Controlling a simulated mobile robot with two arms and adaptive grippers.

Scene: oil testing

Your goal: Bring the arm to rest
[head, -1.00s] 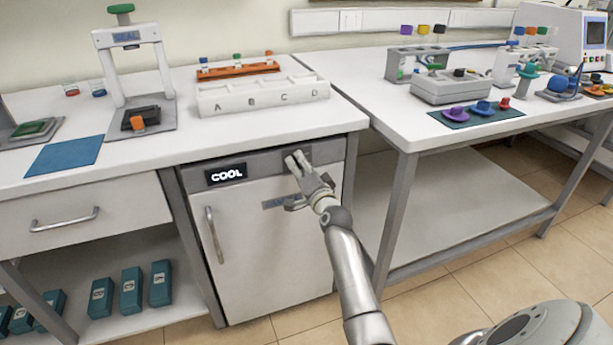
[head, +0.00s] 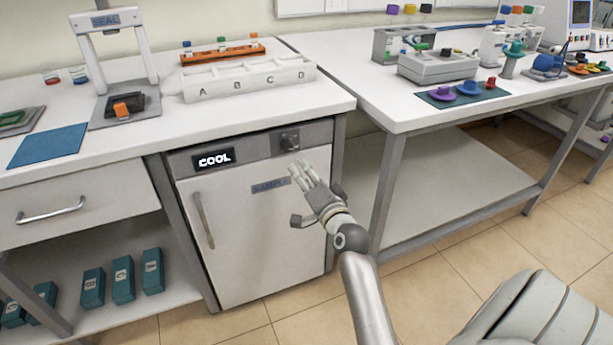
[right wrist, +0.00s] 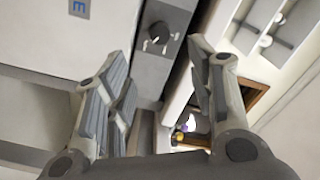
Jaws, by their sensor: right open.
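My right gripper (head: 303,192) is open and empty, in front of the upper right part of the small cooler's door (head: 255,240). In the right wrist view its fingers (right wrist: 158,60) stand apart with nothing between them. The cooler's dark knob (head: 290,141) is on the panel above the gripper, and a gap shows between them. The knob also shows beyond the fingers in the right wrist view (right wrist: 160,37). My left gripper is not in view.
The left bench holds a white rack (head: 245,80) marked A to D, a press (head: 115,60) and a blue mat (head: 46,146). The right table's edge and leg (head: 385,195) stand right of my arm. The floor in front is clear.

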